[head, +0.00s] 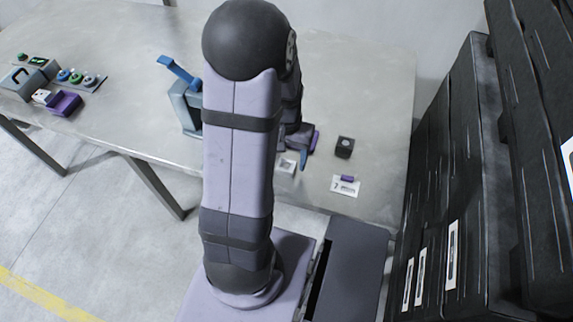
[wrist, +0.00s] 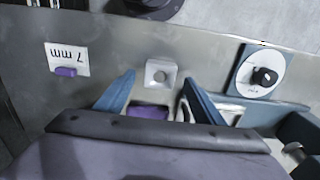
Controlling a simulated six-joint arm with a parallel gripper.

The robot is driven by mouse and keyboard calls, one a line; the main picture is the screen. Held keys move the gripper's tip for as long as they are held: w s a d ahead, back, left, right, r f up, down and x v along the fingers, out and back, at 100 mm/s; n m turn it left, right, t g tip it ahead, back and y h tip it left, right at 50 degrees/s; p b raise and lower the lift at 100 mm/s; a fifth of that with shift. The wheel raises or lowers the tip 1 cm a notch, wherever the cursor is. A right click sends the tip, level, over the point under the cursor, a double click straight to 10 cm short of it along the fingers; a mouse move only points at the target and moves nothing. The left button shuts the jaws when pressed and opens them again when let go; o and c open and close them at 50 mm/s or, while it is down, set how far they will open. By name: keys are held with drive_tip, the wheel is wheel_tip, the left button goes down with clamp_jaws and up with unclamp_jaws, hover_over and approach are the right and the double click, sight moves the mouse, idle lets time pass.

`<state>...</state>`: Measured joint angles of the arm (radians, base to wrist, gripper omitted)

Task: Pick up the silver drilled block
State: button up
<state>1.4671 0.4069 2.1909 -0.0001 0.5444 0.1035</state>
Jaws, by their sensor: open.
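The silver drilled block (wrist: 151,68) is a small pale square block with a round hole in its upper face. It sits on the metal table in the wrist view, just beyond and between the fingertips. In the head view the block (head: 286,166) is near the table's front edge, beside the arm. My gripper (wrist: 159,79) is open and empty, its blue fingers apart to either side of the block's line. In the head view my gripper (head: 303,158) is partly hidden behind the arm.
A dark block with a hole (head: 344,147) and a "7 mm" card (head: 345,189) with a purple piece (head: 347,178) lie to the right. A blue-grey device (head: 184,105) stands left of the arm. Dark drawers (head: 455,170) border the right side.

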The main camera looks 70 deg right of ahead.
sight(286, 168)
drive_tip(key=shift+f, duration=1.2)
drive_tip(key=c, duration=1.2)
drive_tip(key=shift+r, duration=0.1)
